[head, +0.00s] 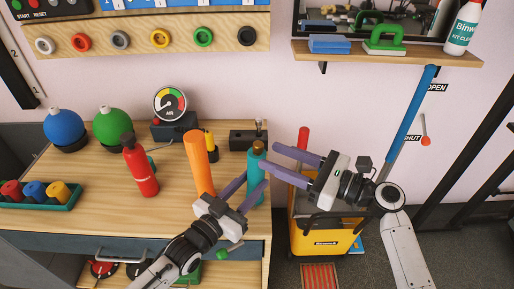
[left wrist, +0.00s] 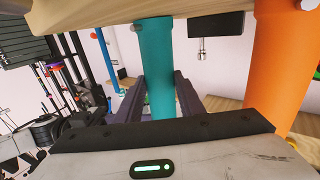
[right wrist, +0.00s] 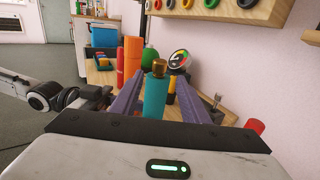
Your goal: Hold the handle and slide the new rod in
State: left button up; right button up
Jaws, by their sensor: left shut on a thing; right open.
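A teal cylinder (head: 254,167), which looks like the handle, stands upright at the bench's right end with a brown-copper top (head: 258,147). My left gripper (head: 251,186) is shut on it from the front. In the left wrist view the teal cylinder (left wrist: 158,65) runs between the fingers. My right gripper (head: 268,160) is open, with its fingertips close to the top of the teal cylinder from the right. In the right wrist view the copper top (right wrist: 159,67) shows between the spread fingers; contact is unclear. I cannot tell which rod is the new one.
An orange cylinder (head: 199,162) stands left of the teal one. A red extinguisher-like bottle (head: 140,168) and an air gauge (head: 170,104) are farther left and back. A blue pole (head: 411,118) leans at the right wall. A yellow cart (head: 325,243) stands beside the bench, near a red rod (head: 303,138).

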jog(key=shift+r+v, duration=0.25)
jog(key=shift+v, duration=0.95)
pick_arm(q)
jog(key=shift+s+d, duration=0.1)
jog(key=o, duration=1.4)
